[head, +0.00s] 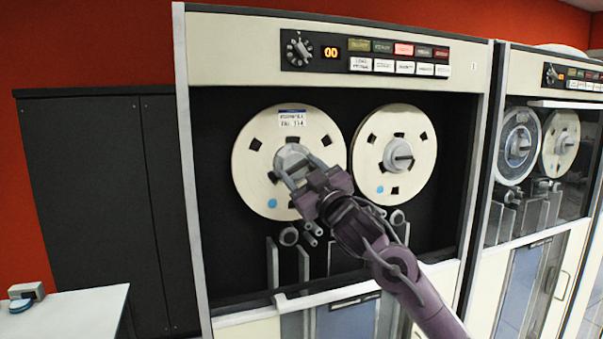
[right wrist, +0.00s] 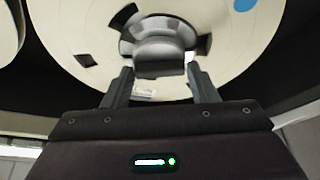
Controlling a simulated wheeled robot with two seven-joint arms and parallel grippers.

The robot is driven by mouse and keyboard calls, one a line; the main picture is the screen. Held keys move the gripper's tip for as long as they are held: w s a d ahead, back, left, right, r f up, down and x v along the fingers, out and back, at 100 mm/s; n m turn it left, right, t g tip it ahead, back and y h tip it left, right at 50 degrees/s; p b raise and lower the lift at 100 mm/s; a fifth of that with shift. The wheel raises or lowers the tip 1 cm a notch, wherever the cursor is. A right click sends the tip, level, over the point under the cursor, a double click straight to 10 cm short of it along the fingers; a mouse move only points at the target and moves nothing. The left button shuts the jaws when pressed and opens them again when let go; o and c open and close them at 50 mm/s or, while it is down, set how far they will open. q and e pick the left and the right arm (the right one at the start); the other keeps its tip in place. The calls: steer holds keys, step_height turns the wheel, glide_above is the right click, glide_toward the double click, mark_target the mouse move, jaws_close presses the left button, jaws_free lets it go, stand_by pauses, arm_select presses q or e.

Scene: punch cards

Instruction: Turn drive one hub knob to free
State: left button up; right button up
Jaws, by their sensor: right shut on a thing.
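The tape drive (head: 330,20) in the middle, with its panel reading 00, carries two cream reels. The left reel (head: 250,180) has a white label at its top and a blue dot low on its left. The grey hub knob (head: 290,157) is at that reel's centre. My right gripper (head: 302,172) reaches it from the lower right, its fingers closed on the knob. In the right wrist view the two fingers (right wrist: 158,76) stand on either side of the knob's grip (right wrist: 160,52). The knob's exact angle is partly hidden. My left gripper is not in view.
The right reel (head: 372,150) has its own hub knob (head: 399,155). Tape guides and rollers (head: 289,236) sit below the reels. A second drive (head: 490,260) stands at the right. A dark cabinet (head: 85,210) and a white table (head: 75,312) are at the left.

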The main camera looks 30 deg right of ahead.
steer(key=n+g+y, duration=0.1)
steer(key=n+y, duration=0.1)
steer(key=n, duration=0.3)
steer(key=shift+d, duration=0.1)
steer(key=n+g+y, duration=0.1)
steer(key=n, duration=0.2)
steer(key=shift+r+p, duration=0.15)
steer(key=shift+p, duration=0.15)
steer(key=n+g, duration=0.1)
steer(key=n, duration=0.2)
steer(key=shift+r+y+p, duration=0.1)
steer(key=shift+y+p, duration=0.3)
steer(key=shift+n+g+p, duration=0.6)
steer(key=shift+n+p, duration=0.1)
steer(key=shift+n, duration=1)
steer(key=o, duration=0.9)
